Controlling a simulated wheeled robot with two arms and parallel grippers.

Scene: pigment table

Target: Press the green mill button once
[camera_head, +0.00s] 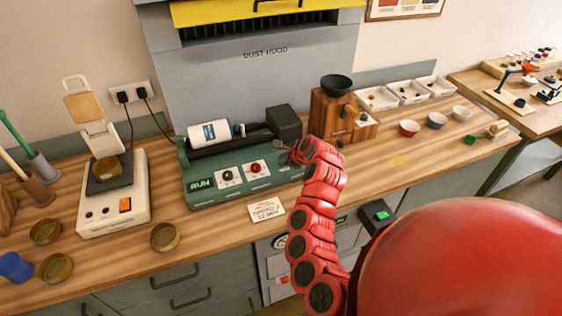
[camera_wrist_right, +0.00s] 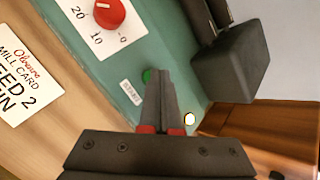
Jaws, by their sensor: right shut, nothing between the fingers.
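The green mill (camera_head: 230,192) stands on the wooden bench with a white bottle (camera_head: 210,133) lying on top. Its small display (camera_head: 201,184) appears to read RUN. A black dial (camera_head: 228,176) and a red dial (camera_head: 255,168) sit on its front. In the right wrist view the green button (camera_wrist_right: 148,75) shows just beside my fingertips, partly covered by them. My right gripper (camera_wrist_right: 160,74) is shut and empty, pointing at the mill panel by the button; I cannot tell whether it touches. It also shows in the head view (camera_head: 283,147) at the mill's right end. My left gripper is not in view.
A pale round button (camera_wrist_right: 190,118) sits right of my fingers. A mill card (camera_head: 266,209) lies in front of the mill. A wooden grinder (camera_head: 338,122) stands close to its right, a scale (camera_head: 114,190) to its left. The dust hood (camera_head: 258,80) is behind.

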